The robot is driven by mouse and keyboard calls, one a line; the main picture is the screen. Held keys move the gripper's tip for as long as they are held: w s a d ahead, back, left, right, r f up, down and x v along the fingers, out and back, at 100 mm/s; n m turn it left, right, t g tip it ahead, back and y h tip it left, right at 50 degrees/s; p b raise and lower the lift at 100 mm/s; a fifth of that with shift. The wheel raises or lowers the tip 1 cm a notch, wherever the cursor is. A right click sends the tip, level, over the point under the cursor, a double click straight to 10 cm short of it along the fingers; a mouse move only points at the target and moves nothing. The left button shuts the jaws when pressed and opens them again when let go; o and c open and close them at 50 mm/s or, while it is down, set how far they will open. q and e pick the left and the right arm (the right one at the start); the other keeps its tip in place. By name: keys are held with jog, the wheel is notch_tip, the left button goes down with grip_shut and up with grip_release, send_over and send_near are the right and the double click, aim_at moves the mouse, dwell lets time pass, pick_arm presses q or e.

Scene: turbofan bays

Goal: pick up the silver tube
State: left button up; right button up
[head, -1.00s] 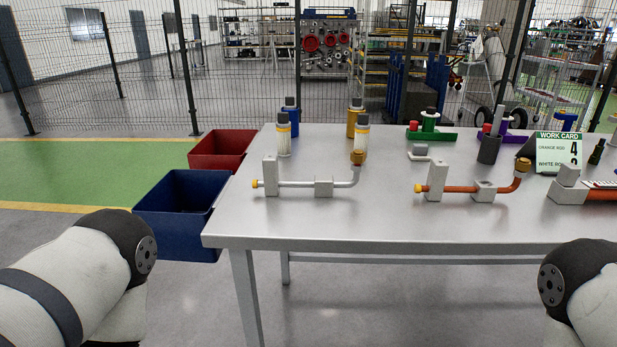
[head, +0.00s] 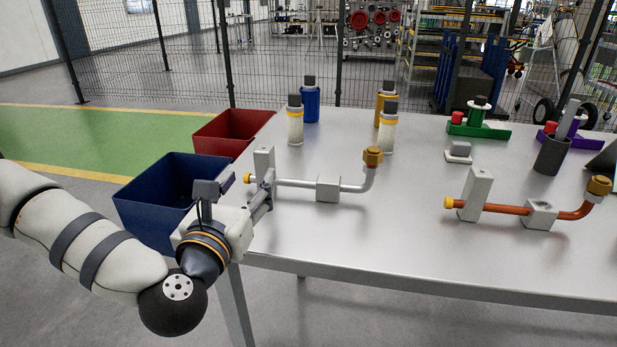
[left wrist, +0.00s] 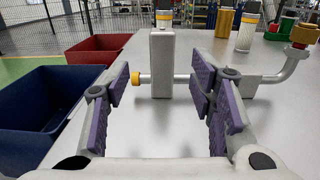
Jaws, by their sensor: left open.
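The silver tube (head: 296,183) lies across two grey holders near the table's left end. It has a yellow cap at its left end and bends up to a brass-coloured fitting at its right end. My left gripper (head: 248,188) is open at the table's left edge, close to the tube's capped end. In the left wrist view the tube (left wrist: 183,79) shows beyond the fingers (left wrist: 158,95), with the tall holder (left wrist: 162,64) between them. The fingers hold nothing, and whether they touch the tube's end cannot be told. My right gripper is not in view.
A blue bin (head: 150,192) and a red bin (head: 228,133) stand left of the table (head: 400,262). White-and-yellow bottles (head: 295,124) stand behind the tube. An orange tube (head: 505,209) on holders lies to the right. The table between the tubes is clear.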

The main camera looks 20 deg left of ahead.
aim_at(262, 167)
pick_arm(q)
jog(key=w, duration=0.1)
jog(key=w+f+b, duration=0.1)
jog(key=w+a+b, duration=0.1)
jog(key=shift+w+f, duration=0.25)
jog(key=shift+w, duration=0.15)
jog(key=w, duration=0.1)
jog(key=w+r, duration=0.1)
jog(key=w, duration=0.2)
jog(key=shift+a+r, duration=0.15)
jog(key=shift+a, duration=0.25)
jog(key=shift+w+a, duration=0.1)
jog(key=shift+w, duration=0.35)
grip_shut()
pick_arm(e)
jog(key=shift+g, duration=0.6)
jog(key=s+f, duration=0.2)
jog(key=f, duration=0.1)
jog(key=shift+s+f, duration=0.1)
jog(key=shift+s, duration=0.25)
